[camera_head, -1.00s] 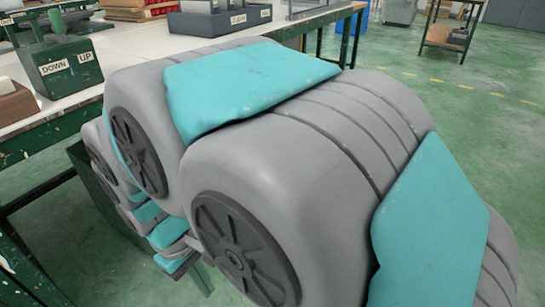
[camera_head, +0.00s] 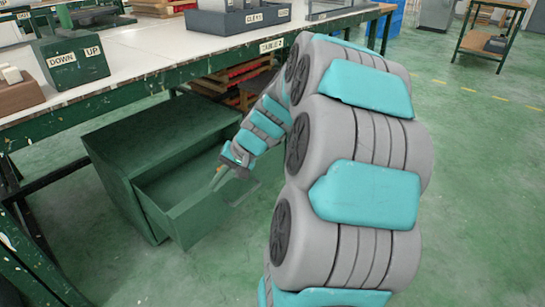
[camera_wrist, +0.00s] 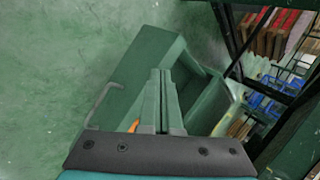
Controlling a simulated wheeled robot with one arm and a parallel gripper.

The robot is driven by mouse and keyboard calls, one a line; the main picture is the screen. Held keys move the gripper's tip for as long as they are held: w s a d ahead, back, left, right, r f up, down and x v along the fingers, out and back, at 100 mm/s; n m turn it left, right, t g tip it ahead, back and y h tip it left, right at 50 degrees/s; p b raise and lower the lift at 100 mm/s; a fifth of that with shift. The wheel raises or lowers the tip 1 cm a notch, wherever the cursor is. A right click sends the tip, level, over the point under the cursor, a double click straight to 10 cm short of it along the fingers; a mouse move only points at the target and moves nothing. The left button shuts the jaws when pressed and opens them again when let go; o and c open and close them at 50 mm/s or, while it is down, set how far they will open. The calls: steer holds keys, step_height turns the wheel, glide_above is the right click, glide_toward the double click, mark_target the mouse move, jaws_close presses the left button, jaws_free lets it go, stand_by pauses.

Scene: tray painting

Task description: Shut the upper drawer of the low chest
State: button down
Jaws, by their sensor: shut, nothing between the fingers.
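The low green chest (camera_head: 150,128) stands on the floor beneath the front edge of the long table. Its upper drawer (camera_head: 212,213) is pulled out toward the lower right, and its open inside shows. The drawer's handle (camera_head: 246,193) sticks out from its front; it also shows at the left in the wrist view (camera_wrist: 98,102). My gripper (camera_head: 217,184) is shut and empty, pointing down at the drawer near its front panel. In the wrist view, the shut fingers (camera_wrist: 159,75) overlap the drawer. I cannot tell whether they touch it.
The long table (camera_head: 150,62) above the chest holds a green box marked DOWN and UP (camera_head: 70,60) and a grey bin (camera_head: 237,18). Shelves with red and wooden items (camera_head: 235,78) are behind the chest. The green floor (camera_head: 470,180) to the right is clear.

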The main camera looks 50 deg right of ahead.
steer(key=s+d+f+m+t+h, duration=0.2)
steer(key=d+m, duration=0.2)
steer(key=d, duration=1)
steer(key=s+d+f+m+t+h, duration=0.1)
steer(key=d+f+m+t+h, duration=0.15)
steer(key=d, duration=1.15)
glide_toward(262, 158)
steer(key=shift+m+y, duration=0.35)
steer(key=shift+d+x, duration=0.15)
steer(key=shift+x, duration=1.45)
steer(key=shift+d+x, duration=0.15)
steer(key=shift+x, duration=1.4)
steer(key=shift+f, duration=0.2)
steer(key=shift+w+a, duration=0.1)
steer(key=shift+w, duration=0.15)
steer(key=w+a+p, duration=0.1)
steer(key=w+p, duration=0.7)
steer(key=w, duration=1.5)
steer(key=shift+w+a, duration=0.25)
steer(key=shift+a, duration=0.1)
steer(key=shift+r, duration=0.1)
